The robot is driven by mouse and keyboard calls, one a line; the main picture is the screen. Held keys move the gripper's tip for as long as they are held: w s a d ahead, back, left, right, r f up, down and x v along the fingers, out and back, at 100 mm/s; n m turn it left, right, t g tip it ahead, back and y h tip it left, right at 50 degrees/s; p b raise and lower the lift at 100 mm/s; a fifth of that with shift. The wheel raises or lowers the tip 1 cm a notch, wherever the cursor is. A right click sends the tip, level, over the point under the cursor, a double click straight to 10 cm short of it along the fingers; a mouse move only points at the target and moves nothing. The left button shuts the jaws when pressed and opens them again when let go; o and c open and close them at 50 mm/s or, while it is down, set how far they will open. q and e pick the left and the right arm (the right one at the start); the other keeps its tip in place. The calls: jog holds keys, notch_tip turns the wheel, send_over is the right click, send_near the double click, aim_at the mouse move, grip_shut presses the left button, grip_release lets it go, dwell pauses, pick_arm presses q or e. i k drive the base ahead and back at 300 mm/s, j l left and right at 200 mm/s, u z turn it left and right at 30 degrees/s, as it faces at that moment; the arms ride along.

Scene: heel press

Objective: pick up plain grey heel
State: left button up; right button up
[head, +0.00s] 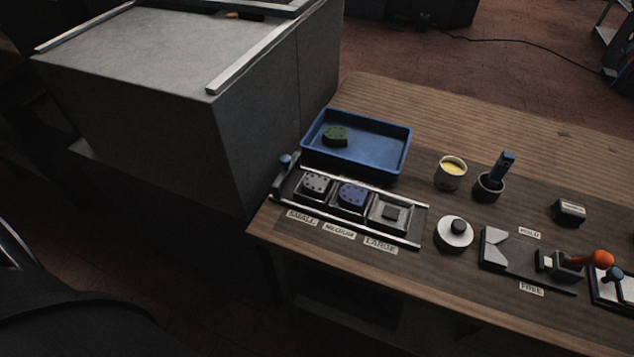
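A light grey heel (315,185) with small dark dots on top sits in the rack's compartment labelled SMALL. A blue heel (352,195), also dotted, sits in the MEDIUM compartment. The LARGE compartment (388,224) shows a small grey block (393,213) in its middle; I cannot tell whether it is part of the rack. A dark green heel (335,135) lies in the blue tray (397,160) behind the rack. Neither of my grippers shows in the head view.
On the wooden table (470,110) stand a cup with yellow contents (450,173), a dark pot with a blue-handled tool (490,187), a round knobbed disc (454,233) and an orange-knobbed clamp (598,258). A large grey box (180,75) stands left. The table's back is clear.

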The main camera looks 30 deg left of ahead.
aim_at(316, 186)
jog(key=l+u, duration=0.4)
jog(key=k+l+u, duration=0.1)
jog(key=u, duration=0.25)
